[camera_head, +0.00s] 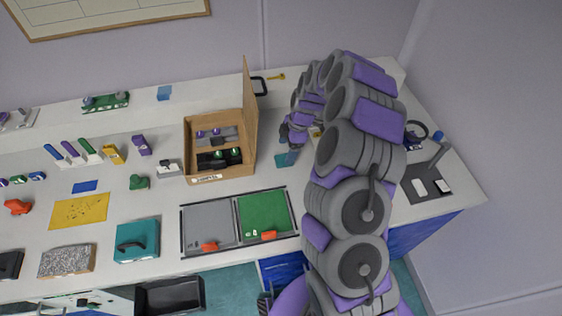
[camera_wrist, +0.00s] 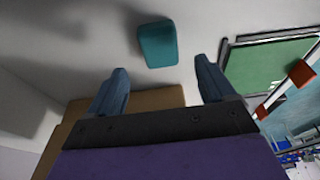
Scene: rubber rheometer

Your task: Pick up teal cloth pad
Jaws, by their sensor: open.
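The teal cloth pad (camera_wrist: 158,44) lies flat on the white worktop in the wrist view, with its rounded edges clear. It lies ahead of my gripper (camera_wrist: 161,68), between the lines of the two fingers and apart from them. The fingers are spread wide with nothing between them. In the head view the pad (camera_head: 281,161) shows as a small teal patch right of the cardboard box. My gripper (camera_head: 291,146) is close above it there and partly hides it.
An open cardboard box (camera_head: 220,172) with a raised flap stands left of the pad. A tray with grey and green halves (camera_head: 264,213) lies in front. A black mat (camera_head: 422,184) with a post is at right. A larger teal block with a black handle (camera_head: 137,241) sits at left.

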